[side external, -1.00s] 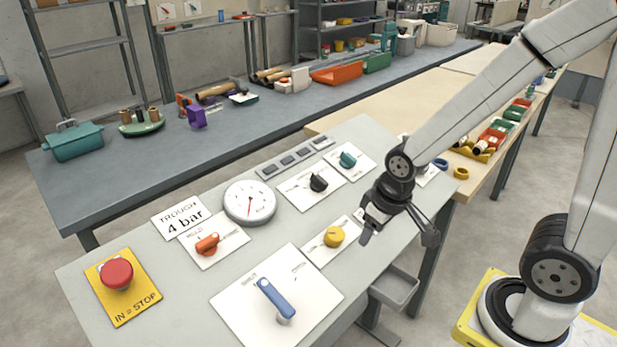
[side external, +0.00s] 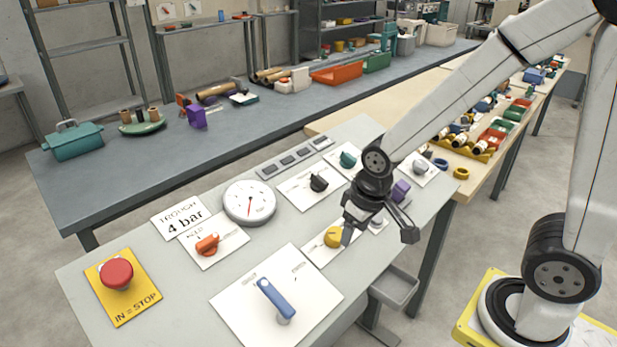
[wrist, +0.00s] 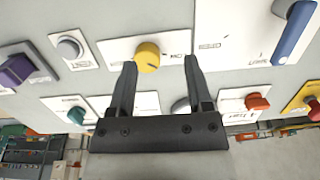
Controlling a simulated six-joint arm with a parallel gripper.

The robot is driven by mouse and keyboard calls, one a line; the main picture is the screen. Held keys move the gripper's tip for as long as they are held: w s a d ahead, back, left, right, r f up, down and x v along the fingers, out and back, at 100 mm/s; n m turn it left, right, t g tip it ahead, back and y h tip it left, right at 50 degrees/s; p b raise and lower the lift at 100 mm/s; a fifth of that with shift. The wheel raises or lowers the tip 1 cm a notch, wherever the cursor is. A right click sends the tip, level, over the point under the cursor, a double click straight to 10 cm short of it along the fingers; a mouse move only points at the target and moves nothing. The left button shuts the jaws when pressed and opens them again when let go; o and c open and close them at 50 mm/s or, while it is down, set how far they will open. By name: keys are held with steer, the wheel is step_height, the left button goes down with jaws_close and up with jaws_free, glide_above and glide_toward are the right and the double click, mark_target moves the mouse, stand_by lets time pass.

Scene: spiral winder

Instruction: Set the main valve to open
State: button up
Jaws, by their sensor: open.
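The main valve appears to be the blue lever (side external: 275,298) on the large white plate (side external: 240,303) at the front of the sloping grey panel. One plate marking reads SHUT; the other is too small to read. The lever slants from upper left to lower right in the side view, its upper end toward the SHUT marking. The lever also shows at the upper right of the wrist view (wrist: 293,30). My gripper (side external: 380,238) is open and empty above the panel, right of the yellow knob (side external: 334,237). In the wrist view my fingers (wrist: 160,75) point toward that knob, apart from the lever.
The panel also carries a red stop button (side external: 116,273), an orange knob (side external: 207,244), a round gauge (side external: 249,203), a black knob (side external: 318,183), a teal knob (side external: 348,159) and a purple knob (side external: 401,190). A grey tray (side external: 395,290) hangs at the panel's right edge. Space above the lever is clear.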

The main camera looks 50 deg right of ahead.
steer(key=w+a+g, duration=0.1)
steer(key=w+a, duration=0.3)
steer(key=a, duration=0.4)
steer(key=r+g, duration=0.1)
glide_above(267, 286)
steer(key=shift+r, duration=0.15)
steer(key=shift+f, duration=3.95)
jaws_close()
